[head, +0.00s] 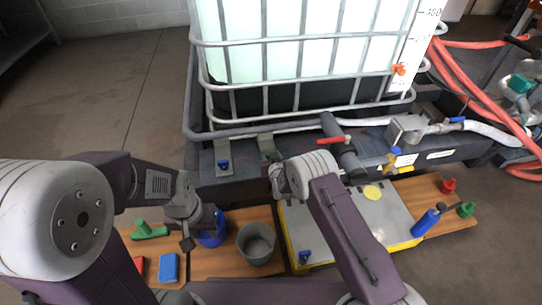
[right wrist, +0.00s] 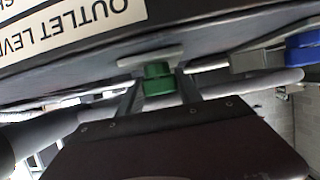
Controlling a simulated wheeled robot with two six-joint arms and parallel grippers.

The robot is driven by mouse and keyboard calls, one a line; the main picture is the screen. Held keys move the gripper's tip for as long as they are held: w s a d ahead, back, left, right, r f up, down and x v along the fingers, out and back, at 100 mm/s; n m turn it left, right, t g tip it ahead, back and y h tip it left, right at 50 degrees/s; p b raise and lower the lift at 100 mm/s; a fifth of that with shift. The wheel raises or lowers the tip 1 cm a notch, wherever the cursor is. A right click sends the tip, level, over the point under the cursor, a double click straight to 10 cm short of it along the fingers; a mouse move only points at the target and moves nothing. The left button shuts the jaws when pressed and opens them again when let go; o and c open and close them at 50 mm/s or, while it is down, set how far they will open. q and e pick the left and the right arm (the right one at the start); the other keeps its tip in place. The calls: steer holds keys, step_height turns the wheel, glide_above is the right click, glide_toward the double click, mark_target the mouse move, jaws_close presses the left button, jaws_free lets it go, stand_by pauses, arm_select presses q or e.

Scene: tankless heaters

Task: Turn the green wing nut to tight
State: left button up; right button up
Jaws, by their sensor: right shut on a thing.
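The green wing nut (right wrist: 157,79) shows in the right wrist view, under a flat grey metal plate (right wrist: 150,59). My right gripper (right wrist: 160,88) has one finger on each side of it and is shut on it.
A blue wing nut (head: 223,165) sits on the bracket to the left. A caged tank (head: 300,50) stands behind. In front are a grey bucket (head: 256,243) and a yellow-edged metal case (head: 395,215). A red-handled valve (head: 333,139) is right of my right gripper.

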steer(key=o, duration=1.4)
